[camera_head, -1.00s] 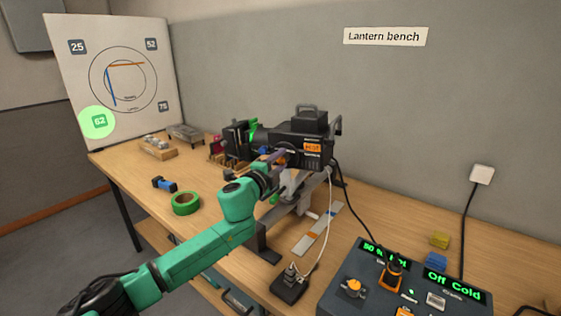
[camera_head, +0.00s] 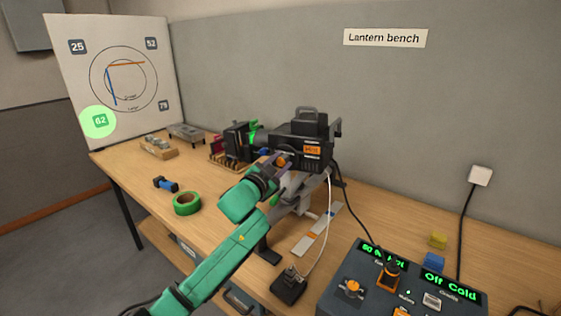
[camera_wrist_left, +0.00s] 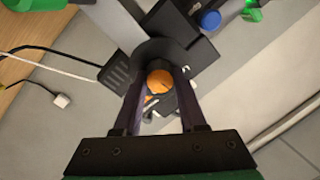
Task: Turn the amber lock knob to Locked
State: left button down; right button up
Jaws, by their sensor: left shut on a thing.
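The amber lock knob (camera_wrist_left: 159,82) sits between the two fingers of my left gripper (camera_wrist_left: 160,95) in the left wrist view, and the fingers are shut on it. In the head view the amber knob (camera_head: 282,161) shows as a small orange spot at the lower left side of the black lantern (camera_head: 298,146), with my left gripper (camera_head: 279,164) at it. The fingers partly cover the knob there. Its Locked marking cannot be read. My right gripper is not in view.
A control box (camera_head: 330,297) with green displays and orange-topped controls stands at the front right. A green tape roll (camera_head: 186,204) and a blue-and-black item (camera_head: 166,185) lie on the bench, left of my arm. White and black cables hang by the lantern. A dial board (camera_head: 150,105) stands behind.

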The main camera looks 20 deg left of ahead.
pick_arm(q)
jog(key=n+p, duration=0.1)
jog(key=n, duration=0.3)
jog(key=shift+f, duration=0.2)
jog(key=shift+f+n+p, duration=0.15)
jog(key=shift+n+p, duration=0.45)
jog(key=shift+n, duration=1)
jog(key=shift+f, duration=0.1)
jog(key=shift+c, duration=2.3)
grip_release()
jog(key=shift+r, duration=0.2)
jog(key=shift+s, duration=0.1)
